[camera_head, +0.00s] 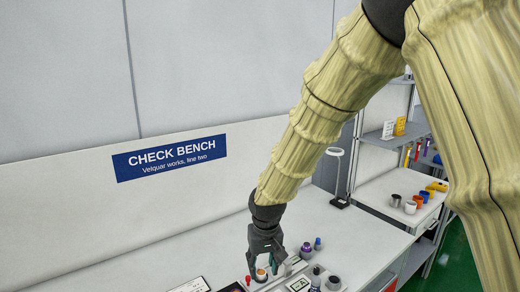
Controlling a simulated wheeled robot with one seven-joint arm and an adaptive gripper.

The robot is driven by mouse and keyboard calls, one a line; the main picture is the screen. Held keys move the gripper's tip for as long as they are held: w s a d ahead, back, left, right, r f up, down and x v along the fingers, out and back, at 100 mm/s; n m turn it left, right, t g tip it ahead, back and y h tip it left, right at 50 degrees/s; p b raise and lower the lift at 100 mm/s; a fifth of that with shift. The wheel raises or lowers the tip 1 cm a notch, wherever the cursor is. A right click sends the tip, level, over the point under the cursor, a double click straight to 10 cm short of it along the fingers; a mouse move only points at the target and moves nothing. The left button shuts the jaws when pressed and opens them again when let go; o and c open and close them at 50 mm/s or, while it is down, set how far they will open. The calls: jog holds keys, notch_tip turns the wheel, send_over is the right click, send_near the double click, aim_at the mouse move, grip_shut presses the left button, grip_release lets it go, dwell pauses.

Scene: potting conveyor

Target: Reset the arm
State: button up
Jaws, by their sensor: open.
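My gripper (266,268) shows in the head view at the lower middle, at the end of my arm in its pale yellow sleeve. It points down with its fingers apart, low over the white bench (345,240). A small orange and white item (261,275) shows between or just behind the fingers; I cannot tell whether they touch it. The fingertips are close to the bottom edge of the view.
Small items crowd around the gripper: a purple-topped jar (306,250), a blue-capped bottle (317,243) and a dark round part (333,283). A lamp (337,180) stands behind. A shelf rack (385,188) with cups is at right. The bench's middle left is clear.

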jog(key=s+d+f, duration=0.3)
jog(key=f, duration=0.5)
jog(key=s+d+f+m+g+y, duration=0.1)
jog(key=s+d+f, duration=0.25)
jog(key=f, duration=0.35)
jog(key=s+d+f, duration=0.2)
jog(key=s+f, duration=0.2)
jog(key=f, duration=0.4)
jog(key=s+d+f+m, duration=0.1)
jog(key=s+d+f, duration=0.4)
jog(key=s, duration=0.3)
jog(key=s+d+f+h, duration=0.1)
jog(key=s+d+f, duration=0.3)
jog(key=s, duration=0.5)
jog(key=s+d+f+m, duration=0.1)
jog(key=s+d+f, duration=0.4)
jog(key=s, duration=0.3)
notch_tip(320, 180, down, 10)
jog(key=b, duration=1)
jog(key=shift+a+g, duration=0.25)
jog(key=shift+g, duration=0.15)
